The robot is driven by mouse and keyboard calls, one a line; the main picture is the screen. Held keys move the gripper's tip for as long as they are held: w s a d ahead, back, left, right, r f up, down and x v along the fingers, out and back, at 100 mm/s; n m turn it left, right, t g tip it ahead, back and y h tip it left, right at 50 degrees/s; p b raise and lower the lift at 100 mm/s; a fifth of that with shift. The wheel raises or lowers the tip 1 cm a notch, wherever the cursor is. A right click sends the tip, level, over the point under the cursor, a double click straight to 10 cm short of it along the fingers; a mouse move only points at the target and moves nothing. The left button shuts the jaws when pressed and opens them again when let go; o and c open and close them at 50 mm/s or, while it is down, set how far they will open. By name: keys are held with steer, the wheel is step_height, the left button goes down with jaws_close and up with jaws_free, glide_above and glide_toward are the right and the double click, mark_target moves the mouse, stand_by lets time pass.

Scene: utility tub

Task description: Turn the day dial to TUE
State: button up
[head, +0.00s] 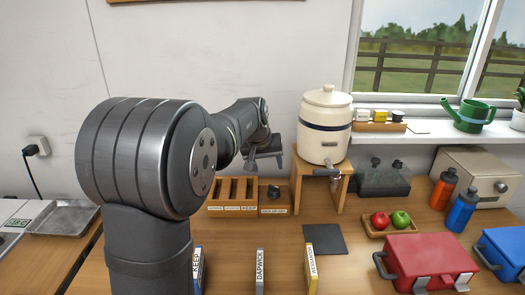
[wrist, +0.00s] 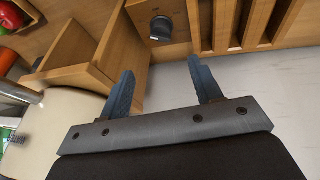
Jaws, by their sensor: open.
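The day dial is a small dark round knob (head: 273,192) on a wooden block with a white label at its front, between the slotted wooden rack and the crock stand. It shows in the wrist view (wrist: 161,27), upper middle, with a grey face; its setting is too small to read. My gripper (wrist: 165,78) is open and empty, its two fingers spread and pointing toward the dial, apart from it. In the head view my gripper (head: 269,160) is above and behind the dial, near the wall, partly hidden by my arm.
The cream crock (head: 325,130) on its wooden stand (head: 298,185) is close to the right of my gripper. The slotted rack (head: 232,195) adjoins the dial on the left. Upright labelled cards (head: 260,270), a dark mat (head: 324,239) and a red case (head: 425,262) stand nearer.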

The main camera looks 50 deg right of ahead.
steer(key=v, duration=0.6)
steer(key=shift+r, duration=0.1)
steer(key=shift+a, duration=0.1)
steer(key=s+a+f+n+t, duration=0.1)
steer(key=s+a, duration=0.1)
steer(key=a, duration=1.2)
steer(key=s+a+f+n+t, duration=0.1)
steer(key=s+a+n, duration=0.1)
steer(key=a, duration=1.1)
steer(key=s+a+f+t+y, duration=0.1)
steer(key=s+a+f, duration=0.4)
steer(key=a, duration=0.3)
steer(key=s+a+f+n+y, duration=0.1)
steer(key=s+a+f, duration=0.5)
steer(key=a+f, duration=0.1)
steer(key=shift+s+a+f+n+t, duration=0.2)
steer(key=shift+a+f+n+t, duration=0.15)
steer(key=shift+a, duration=0.45)
